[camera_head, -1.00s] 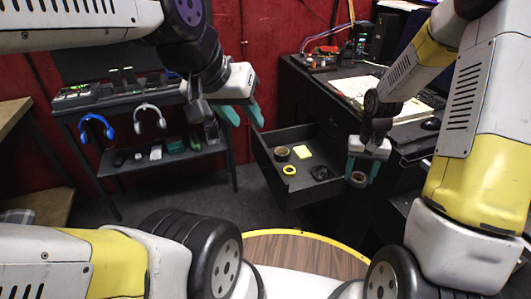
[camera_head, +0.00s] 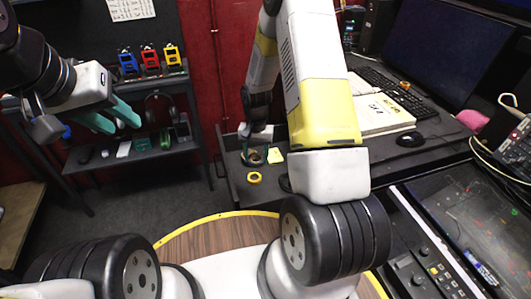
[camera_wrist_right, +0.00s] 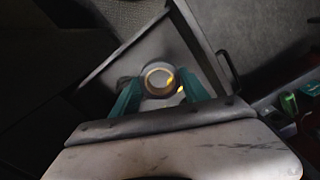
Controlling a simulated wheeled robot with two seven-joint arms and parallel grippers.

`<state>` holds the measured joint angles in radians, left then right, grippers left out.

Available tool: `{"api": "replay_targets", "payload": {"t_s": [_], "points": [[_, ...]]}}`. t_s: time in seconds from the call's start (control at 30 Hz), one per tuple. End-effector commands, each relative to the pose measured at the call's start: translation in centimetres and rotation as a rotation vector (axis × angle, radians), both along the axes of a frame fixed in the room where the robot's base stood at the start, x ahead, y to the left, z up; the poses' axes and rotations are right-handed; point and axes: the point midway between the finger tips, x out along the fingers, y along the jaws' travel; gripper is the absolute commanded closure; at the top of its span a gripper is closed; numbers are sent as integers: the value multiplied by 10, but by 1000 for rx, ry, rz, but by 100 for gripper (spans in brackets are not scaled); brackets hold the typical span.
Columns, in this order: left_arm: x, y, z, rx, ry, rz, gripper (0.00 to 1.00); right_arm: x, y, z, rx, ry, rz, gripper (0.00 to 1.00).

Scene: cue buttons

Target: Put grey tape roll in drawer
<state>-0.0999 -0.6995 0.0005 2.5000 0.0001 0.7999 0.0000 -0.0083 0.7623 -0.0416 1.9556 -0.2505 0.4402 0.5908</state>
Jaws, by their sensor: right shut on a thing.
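The grey tape roll (camera_wrist_right: 158,81) sits between the two teal fingers of my right gripper (camera_wrist_right: 161,94) in the right wrist view. My right gripper (camera_head: 258,147) is shut on it and is over the open drawer (camera_head: 228,166) in the head view. My right arm hides part of the drawer there. I cannot tell the height of the roll above the drawer floor. My left gripper (camera_head: 111,115) is open and empty in front of the shelf at the left, well away from the drawer.
A yellow tape roll (camera_head: 255,178) and a yellow note (camera_head: 275,156) lie in the drawer. The desk beside it holds an open book (camera_head: 380,114), a mouse (camera_head: 410,139) and a keyboard (camera_head: 405,98). A shelf (camera_head: 130,157) with small items stands at the left.

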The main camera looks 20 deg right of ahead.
Motion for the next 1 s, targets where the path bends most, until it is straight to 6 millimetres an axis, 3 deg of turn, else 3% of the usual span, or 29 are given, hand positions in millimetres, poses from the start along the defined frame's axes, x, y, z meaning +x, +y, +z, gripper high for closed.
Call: {"api": "replay_targets", "payload": {"t_s": [0.03,0.1,0.3,0.73,1.0], "points": [[0,0,0,0,0,0,64,3,0,-28,-2,12,-81,86],[0,0,0,0,0,0,64,9,-1,-60,-4,14,-201,86],[0,0,0,0,-1,0,64,16,-8,-132,-20,8,-462,86],[0,0,0,0,0,0,64,15,-12,-209,-28,4,-566,86],[0,0,0,0,0,0,64,16,-12,-232,-27,1,-564,86]]}}
